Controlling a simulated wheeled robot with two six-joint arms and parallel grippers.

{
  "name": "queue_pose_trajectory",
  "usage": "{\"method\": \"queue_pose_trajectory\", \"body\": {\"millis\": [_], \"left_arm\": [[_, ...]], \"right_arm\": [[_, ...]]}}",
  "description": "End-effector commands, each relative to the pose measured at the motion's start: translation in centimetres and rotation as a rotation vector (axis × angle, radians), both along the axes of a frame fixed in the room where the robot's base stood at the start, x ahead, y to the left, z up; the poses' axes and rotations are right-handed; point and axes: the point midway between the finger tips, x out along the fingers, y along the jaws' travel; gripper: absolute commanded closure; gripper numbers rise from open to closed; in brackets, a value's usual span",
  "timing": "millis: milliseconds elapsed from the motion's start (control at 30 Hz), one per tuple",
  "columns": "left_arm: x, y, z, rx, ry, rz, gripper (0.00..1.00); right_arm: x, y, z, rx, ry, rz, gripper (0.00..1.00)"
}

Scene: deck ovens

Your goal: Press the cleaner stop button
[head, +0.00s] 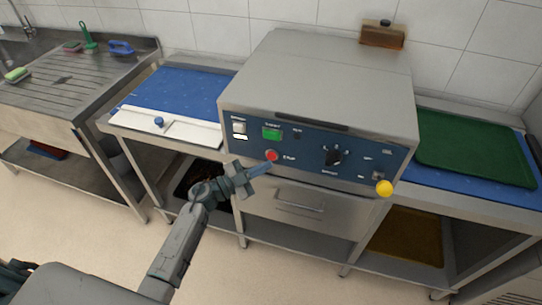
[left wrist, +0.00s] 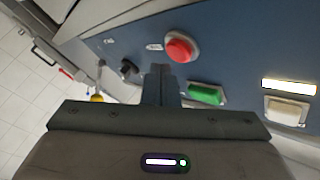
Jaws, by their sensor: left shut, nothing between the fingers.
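A blue control panel (head: 312,150) is on the front of the grey machine. A round red button (head: 271,156) with a small white label, too blurred to read surely, is on it; it shows clearly in the left wrist view (left wrist: 179,49). A green button (head: 271,134) is just above it. My left gripper (head: 268,167) is shut and empty, its fingertips just below the red button in the head view. In the left wrist view the fingertips (left wrist: 161,74) appear beside the red button; contact cannot be told. My right gripper is not in view.
The panel also has a white switch (head: 239,128), a black knob (head: 333,157) and a yellow knob (head: 384,188) at its lower right. A drawer (head: 298,207) is below. A white board (head: 185,131) lies left, a green tray (head: 475,147) right. Open floor lies in front.

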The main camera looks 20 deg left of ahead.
Motion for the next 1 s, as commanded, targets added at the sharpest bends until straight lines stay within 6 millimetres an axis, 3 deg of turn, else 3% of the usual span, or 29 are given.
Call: {"method": "queue_pose_trajectory", "body": {"millis": [267,700,1000], "left_arm": [[-0.4,0.0,0.0,0.0,0.002,0.0,1.0],[-4.5,0.1,0.1,0.0,0.002,0.0,1.0],[-5.0,0.2,0.0,0.0,-0.001,0.0,1.0]], "right_arm": [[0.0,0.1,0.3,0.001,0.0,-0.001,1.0],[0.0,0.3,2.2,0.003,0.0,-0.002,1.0],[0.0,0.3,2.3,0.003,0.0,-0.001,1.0]]}}
